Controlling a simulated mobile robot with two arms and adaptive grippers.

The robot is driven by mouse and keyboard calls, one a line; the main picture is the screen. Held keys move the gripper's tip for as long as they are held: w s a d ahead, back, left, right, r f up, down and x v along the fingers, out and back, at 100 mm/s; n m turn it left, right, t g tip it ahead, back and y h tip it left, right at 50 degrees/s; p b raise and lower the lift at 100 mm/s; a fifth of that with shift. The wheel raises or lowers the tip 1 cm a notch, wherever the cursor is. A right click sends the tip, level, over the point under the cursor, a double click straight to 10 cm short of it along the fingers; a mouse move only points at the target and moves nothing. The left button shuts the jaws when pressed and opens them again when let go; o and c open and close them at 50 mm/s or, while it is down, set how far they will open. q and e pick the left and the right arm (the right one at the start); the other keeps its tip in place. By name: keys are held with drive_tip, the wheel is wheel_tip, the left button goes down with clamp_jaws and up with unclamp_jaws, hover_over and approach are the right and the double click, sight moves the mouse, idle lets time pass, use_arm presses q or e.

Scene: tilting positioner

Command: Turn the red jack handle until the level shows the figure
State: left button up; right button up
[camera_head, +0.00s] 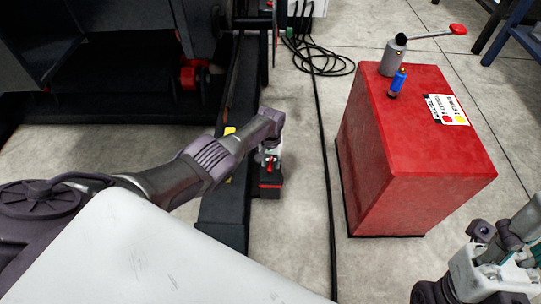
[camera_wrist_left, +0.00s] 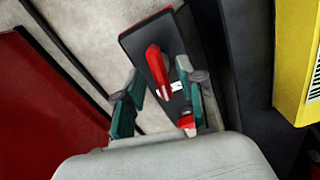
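A black jack body with red trim (camera_head: 270,188) stands on the floor beside the dark frame in the head view. In the left wrist view, its red handle (camera_wrist_left: 157,68) lies over the black body (camera_wrist_left: 138,42). My left gripper (camera_head: 268,154) is above the jack, partly hidden by its own wrist. In the wrist view, the green-padded fingers of the left gripper (camera_wrist_left: 160,108) stand apart, with the red handle between or just beyond them; contact cannot be told. My right gripper (camera_head: 505,268) is at the lower right, its finger opening unclear. I cannot make out a level reading.
A red cabinet (camera_head: 410,160) stands to the right, bearing a blue bottle (camera_head: 397,83), a grey tool with a red knob (camera_head: 393,58) and a label card (camera_head: 446,110). Black cables (camera_head: 322,130) cross the floor. A yellow part (camera_wrist_left: 297,55) is right in the wrist view.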

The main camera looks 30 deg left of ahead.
sight(271, 162)
use_arm(q)
wheel_tip(271, 162, up, 12)
idle(0.6)
drive_tip(key=shift+f, duration=0.1)
